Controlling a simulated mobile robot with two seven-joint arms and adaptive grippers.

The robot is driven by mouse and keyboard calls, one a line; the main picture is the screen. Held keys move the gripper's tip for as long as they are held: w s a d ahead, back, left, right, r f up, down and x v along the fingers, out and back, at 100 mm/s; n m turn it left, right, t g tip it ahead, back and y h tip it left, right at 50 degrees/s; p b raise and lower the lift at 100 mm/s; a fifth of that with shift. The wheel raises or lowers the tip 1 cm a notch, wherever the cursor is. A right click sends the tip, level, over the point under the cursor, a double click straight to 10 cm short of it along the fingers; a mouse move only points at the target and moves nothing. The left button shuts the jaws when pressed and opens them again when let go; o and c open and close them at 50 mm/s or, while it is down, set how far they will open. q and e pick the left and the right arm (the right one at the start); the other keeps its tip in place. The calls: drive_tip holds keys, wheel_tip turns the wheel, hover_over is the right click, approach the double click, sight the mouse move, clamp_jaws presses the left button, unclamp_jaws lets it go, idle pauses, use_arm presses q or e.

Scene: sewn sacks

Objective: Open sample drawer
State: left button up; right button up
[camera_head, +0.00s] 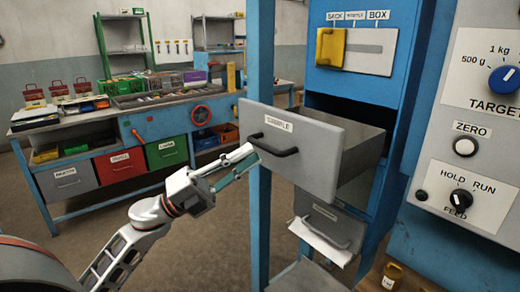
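The grey sample drawer (310,165), labelled SAMPLE, stands well out of the blue cabinet frame, with its box side showing. My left gripper (254,154) reaches up from the lower left. Its fingers are closed in on the left end of the handle and look shut on it; the exact contact is small and partly hidden. The drawer's inside is mostly hidden from this angle. My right gripper is not in view.
A lower grey drawer or tray (328,232) with a handle sits below. A blue post (260,60) stands close behind my gripper. A control panel with knobs (480,110) is at the right. A workbench (140,130) with coloured drawers stands behind left. The floor between is clear.

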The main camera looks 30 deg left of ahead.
use_arm(q)
drive_tip(key=v, duration=0.7)
drive_tip(key=shift+f, duration=0.1)
drive_tip(key=w+d+f+n+t+y, duration=0.1)
drive_tip(key=w+f+n+t+y, duration=0.1)
drive_tip(key=f+n+y, duration=0.7)
drive_tip(key=w+d+f+n+t+y, duration=0.15)
drive_tip(key=f+n+y, duration=0.35)
drive_tip(key=f+n, duration=0.75)
drive_tip(key=s+d+f+n+g, duration=0.1)
drive_tip(key=s+d+f+g, duration=0.2)
drive_tip(key=f, duration=0.6)
drive_tip(key=s+d+f+n+g, duration=0.2)
drive_tip(key=s+d+f, duration=0.4)
drive_tip(key=f, duration=0.3)
drive_tip(key=s+d+f+n+g, duration=0.1)
drive_tip(key=s+d+f+g, duration=0.3)
drive_tip(key=f, duration=0.6)
drive_tip(key=shift+s+d+y, duration=0.15)
drive_tip(key=shift+s+y, duration=0.25)
drive_tip(key=shift+s, duration=0.05)
drive_tip(key=shift+r, duration=0.1)
